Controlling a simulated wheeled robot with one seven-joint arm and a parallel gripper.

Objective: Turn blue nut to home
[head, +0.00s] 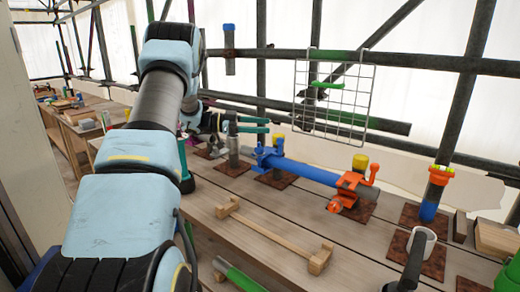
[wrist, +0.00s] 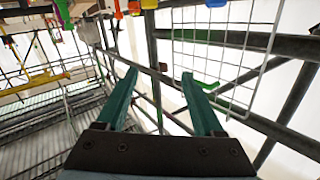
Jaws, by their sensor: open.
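My gripper (head: 268,125) is open, its two teal fingers pointing right, with nothing seen between them. In the wrist view its fingers (wrist: 160,75) stand apart before scaffold bars and a wire grid. A blue clamp-like fitting (head: 264,155) sits at the left end of a blue pipe (head: 305,172), below my fingers and apart from them. A blue collar (head: 428,212) is low on an upright post at the right, under an orange fitting (head: 441,174). A blue cap (head: 229,27) tops a hanging tube. I cannot tell which of these is the blue nut.
A grey upright post (head: 233,145) stands just below my gripper. Orange fittings (head: 347,190) hold the pipe's right end. A wire grid (head: 335,95) hangs behind.

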